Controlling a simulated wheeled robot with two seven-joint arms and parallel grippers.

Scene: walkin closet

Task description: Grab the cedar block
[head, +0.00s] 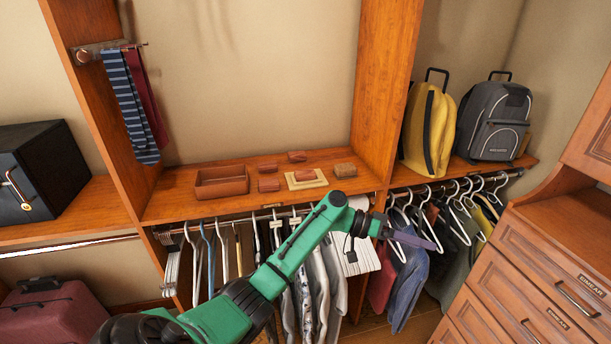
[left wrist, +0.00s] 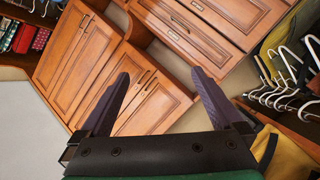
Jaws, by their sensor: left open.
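Several small reddish-brown blocks lie on the wooden shelf (head: 240,204) in the head view. One block (head: 305,175) sits on a pale beige square piece (head: 319,183). Other blocks lie at the back (head: 297,156), to the left (head: 268,167) and front left (head: 268,185). A browner, rough-looking block (head: 345,170) lies at the right. I cannot tell for sure which is the cedar block. My left gripper (head: 428,240) is right of and in front of this shelf, before the hanging clothes. Its fingers are open and empty in the left wrist view (left wrist: 160,76). My right gripper is not in view.
An open reddish-brown tray (head: 222,188) stands left of the blocks. Upright wooden panels bound the shelf on both sides. Clothes on hangers (head: 310,272) hang below. Yellow (head: 428,130) and grey (head: 494,122) bags stand at the right; drawers (head: 540,280) are at lower right.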

